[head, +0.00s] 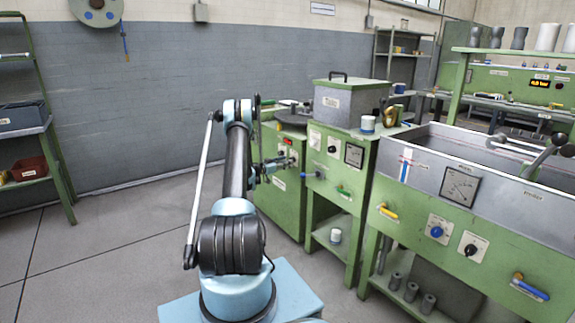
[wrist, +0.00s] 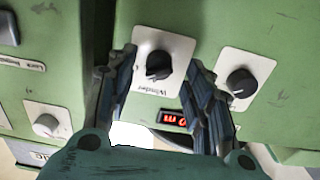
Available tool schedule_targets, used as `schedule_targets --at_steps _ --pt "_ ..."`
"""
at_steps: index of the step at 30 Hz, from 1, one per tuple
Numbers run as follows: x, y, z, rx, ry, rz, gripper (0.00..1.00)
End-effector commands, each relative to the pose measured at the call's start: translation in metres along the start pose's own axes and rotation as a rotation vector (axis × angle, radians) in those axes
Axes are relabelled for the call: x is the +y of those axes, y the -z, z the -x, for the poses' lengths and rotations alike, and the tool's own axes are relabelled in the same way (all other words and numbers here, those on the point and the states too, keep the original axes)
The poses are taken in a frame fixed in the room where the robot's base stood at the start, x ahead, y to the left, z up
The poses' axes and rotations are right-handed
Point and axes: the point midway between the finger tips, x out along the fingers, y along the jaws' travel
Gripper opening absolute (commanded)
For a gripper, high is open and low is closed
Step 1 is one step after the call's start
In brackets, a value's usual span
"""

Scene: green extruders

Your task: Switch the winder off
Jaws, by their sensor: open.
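The winder is most likely the green cabinet (head: 275,207) in front of my arm in the head view. In the wrist view, a black knob (wrist: 158,65) sits on a white plate (wrist: 174,44) whose upside-down label reads "Winder". My gripper (wrist: 161,58) is open, with one finger on each side of that knob. I cannot tell whether the fingers touch it or which setting it points to. A red-lit display (wrist: 172,117) shows between the fingers. In the head view my gripper (head: 277,165) is at the cabinet's front, small and partly hidden.
A second black knob (wrist: 242,83) on its own plate is close beside the right finger. A pale knob (wrist: 47,125) is on the neighbouring panel at left. In the head view, a green machine with a grey box (head: 345,103) and a long trough machine (head: 465,225) stand to the right. Floor is clear at left.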

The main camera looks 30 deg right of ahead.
Motion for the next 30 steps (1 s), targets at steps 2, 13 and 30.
schedule_targets --at_steps 2,13,30 --pt "0.0 0.0 -0.01 0.0 -0.001 0.0 0.47" --pt "0.0 0.0 -0.025 0.0 0.0 0.0 0.47" --pt "-0.001 0.0 -0.023 0.0 0.002 0.005 0.03"
